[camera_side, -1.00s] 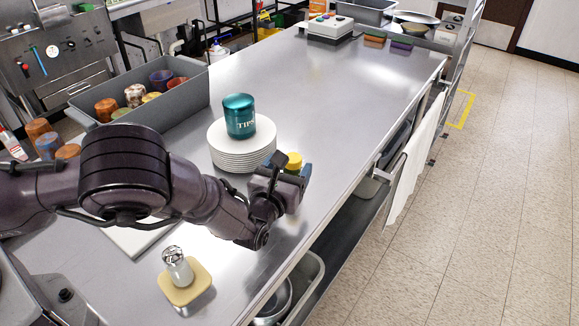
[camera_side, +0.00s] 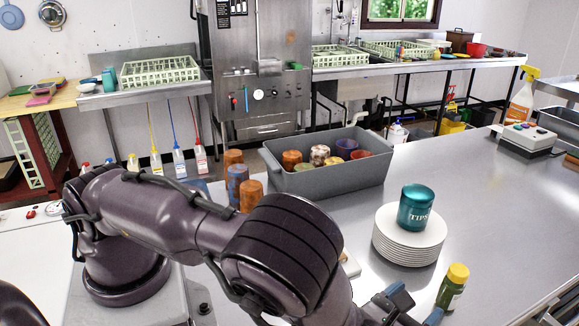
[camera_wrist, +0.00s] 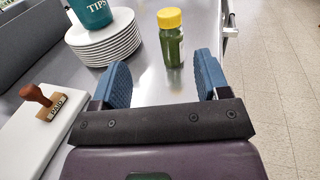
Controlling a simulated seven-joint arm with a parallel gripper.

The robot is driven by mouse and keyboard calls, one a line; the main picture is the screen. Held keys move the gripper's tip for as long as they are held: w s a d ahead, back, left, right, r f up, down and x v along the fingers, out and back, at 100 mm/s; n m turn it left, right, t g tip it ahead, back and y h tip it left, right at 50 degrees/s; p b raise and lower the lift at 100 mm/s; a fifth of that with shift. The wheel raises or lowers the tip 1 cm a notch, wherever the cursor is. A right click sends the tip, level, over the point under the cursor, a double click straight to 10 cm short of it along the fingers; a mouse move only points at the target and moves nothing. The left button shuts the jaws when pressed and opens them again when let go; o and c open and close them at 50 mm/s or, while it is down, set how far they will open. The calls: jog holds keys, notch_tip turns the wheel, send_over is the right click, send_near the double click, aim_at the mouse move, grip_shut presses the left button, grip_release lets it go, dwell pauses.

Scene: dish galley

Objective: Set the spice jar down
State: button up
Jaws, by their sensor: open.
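The spice jar (camera_side: 452,287) is a small clear jar with green contents and a yellow lid. It stands upright on the steel counter (camera_side: 360,212), to the right of the plate stack. In the wrist view the jar (camera_wrist: 171,45) stands just beyond my fingertips, apart from both blue fingers. My gripper (camera_wrist: 163,72) is open, with nothing between its fingers. In the side view my gripper (camera_side: 418,308) is partly cut off at the bottom edge, to the left of the jar.
A stack of white plates (camera_side: 400,250) bears a teal TIPS cup (camera_side: 416,207) close to the jar. A grey tub (camera_side: 335,181) of cups stands behind. A wooden stamp (camera_wrist: 45,103) lies on a white board (camera_wrist: 30,140).

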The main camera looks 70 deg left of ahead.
jog(key=s+a+r+n+g+y, duration=0.3)
jog(key=a+r+n+g, duration=0.45)
jog(key=a+n, duration=0.2)
jog(key=s+a+r+n+g+y, duration=0.3)
jog(key=a+r+n+g, duration=0.3)
jog(key=a+r+n, duration=0.3)
jog(key=s+r+n+t+h, duration=0.1)
jog(key=s+r+n+h, duration=0.4)
jog(key=s+n, duration=0.2)
jog(key=s+d+r+n+h, duration=0.1)
jog(key=s+r+n+h, duration=0.5)
jog(key=s, duration=0.3)
jog(key=shift+n+t, duration=0.35)
jog(key=shift+n, duration=0.1)
jog(key=shift+d, duration=0.1)
